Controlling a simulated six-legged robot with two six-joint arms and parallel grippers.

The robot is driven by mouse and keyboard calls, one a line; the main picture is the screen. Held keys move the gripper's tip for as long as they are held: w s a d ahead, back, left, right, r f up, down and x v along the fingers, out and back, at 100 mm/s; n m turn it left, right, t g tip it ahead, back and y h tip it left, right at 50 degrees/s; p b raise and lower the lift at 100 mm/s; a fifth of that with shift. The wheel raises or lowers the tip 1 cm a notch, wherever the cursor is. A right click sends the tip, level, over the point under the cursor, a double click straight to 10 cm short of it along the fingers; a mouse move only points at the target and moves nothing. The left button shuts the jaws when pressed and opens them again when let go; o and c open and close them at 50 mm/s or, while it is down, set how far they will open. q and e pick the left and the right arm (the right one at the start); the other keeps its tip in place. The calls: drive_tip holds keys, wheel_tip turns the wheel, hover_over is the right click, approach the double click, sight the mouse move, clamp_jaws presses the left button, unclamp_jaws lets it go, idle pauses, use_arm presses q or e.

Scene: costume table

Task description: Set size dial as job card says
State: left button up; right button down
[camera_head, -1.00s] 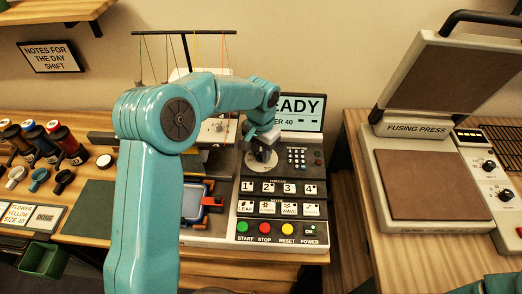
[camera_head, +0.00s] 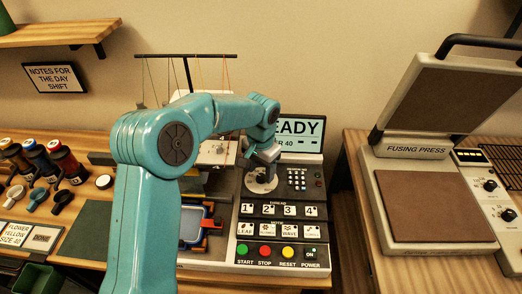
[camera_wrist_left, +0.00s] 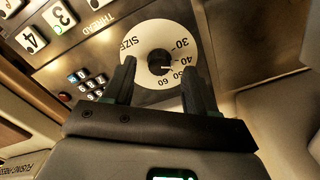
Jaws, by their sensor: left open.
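The size dial (camera_wrist_left: 149,75) is a white disc with numbers 30 to 60 and a dark central knob (camera_wrist_left: 160,62). A small light mark on the knob is on the 40 and 50 side; I cannot tell the exact number. In the head view the dial (camera_head: 260,184) is partly hidden under my left gripper (camera_head: 262,157). My left gripper (camera_wrist_left: 160,88) is open, its fingers over the dial's near edge, with nothing between them. The job card (camera_head: 17,233) reads FLOWER YELLOW SIZE 40. My right gripper is out of view.
The screen (camera_head: 300,132) partly reads "EADY" and "ER 40". Numbered thread buttons (camera_head: 268,210), pattern buttons and START, STOP, RESET, POWER buttons are in front of the dial. A blue hoop (camera_head: 207,212) is left of them. A fusing press (camera_head: 417,151) stands right.

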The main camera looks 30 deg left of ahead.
sight(261, 176)
use_arm(q)
wheel_tip(261, 176, up, 15)
drive_tip(key=shift+s, duration=0.15)
idle(0.6)
